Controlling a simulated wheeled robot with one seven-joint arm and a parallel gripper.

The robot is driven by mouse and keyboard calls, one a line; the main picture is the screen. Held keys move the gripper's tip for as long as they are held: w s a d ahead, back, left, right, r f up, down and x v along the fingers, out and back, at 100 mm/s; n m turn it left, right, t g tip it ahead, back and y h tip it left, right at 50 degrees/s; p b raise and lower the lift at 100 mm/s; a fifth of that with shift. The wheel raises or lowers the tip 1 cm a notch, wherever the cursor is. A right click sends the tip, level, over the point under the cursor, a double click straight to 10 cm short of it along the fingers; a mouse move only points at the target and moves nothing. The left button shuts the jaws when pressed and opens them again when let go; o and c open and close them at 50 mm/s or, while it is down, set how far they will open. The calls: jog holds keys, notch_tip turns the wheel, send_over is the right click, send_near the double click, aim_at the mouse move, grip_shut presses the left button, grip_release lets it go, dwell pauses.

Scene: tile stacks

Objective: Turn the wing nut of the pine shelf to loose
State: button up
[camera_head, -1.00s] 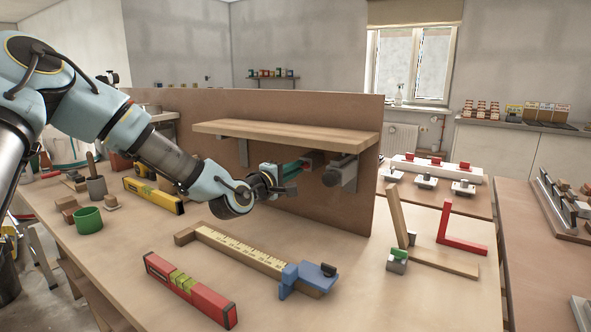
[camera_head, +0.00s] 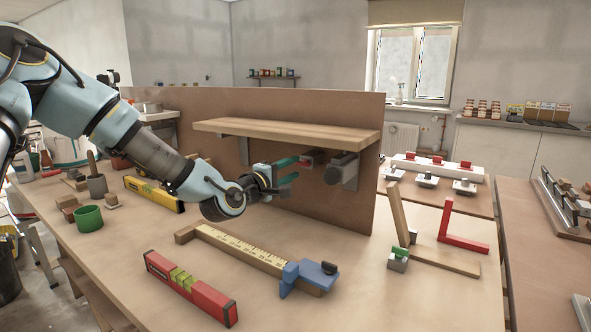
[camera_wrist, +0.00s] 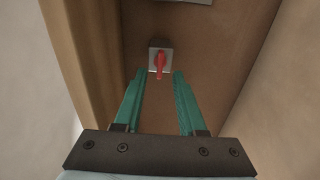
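The pine shelf (camera_head: 285,131) is a light wooden board fixed level on a brown upright panel. Its wing nut shows in the wrist view as a red wing (camera_wrist: 160,65) on a grey square plate, the wing pointing down in the picture. In the head view a bit of red (camera_head: 306,162) shows under the shelf. My gripper (camera_head: 297,169) is under the shelf, with two green fingers pointing at the panel. In the wrist view my gripper (camera_wrist: 160,84) is open and empty, and the wing lies just ahead, centred between the fingertips. I see no contact.
A grey round part (camera_head: 340,168) sits right of my gripper under the shelf. On the bench in front lie a red spirit level (camera_head: 190,288), a measuring rule with a blue clamp (camera_head: 308,276), and a yellow level (camera_head: 153,194). A green cup (camera_head: 88,219) stands at left.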

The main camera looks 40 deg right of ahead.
jog(key=b+v, duration=0.1)
jog(key=v, duration=0.7)
jog(key=shift+a, duration=0.25)
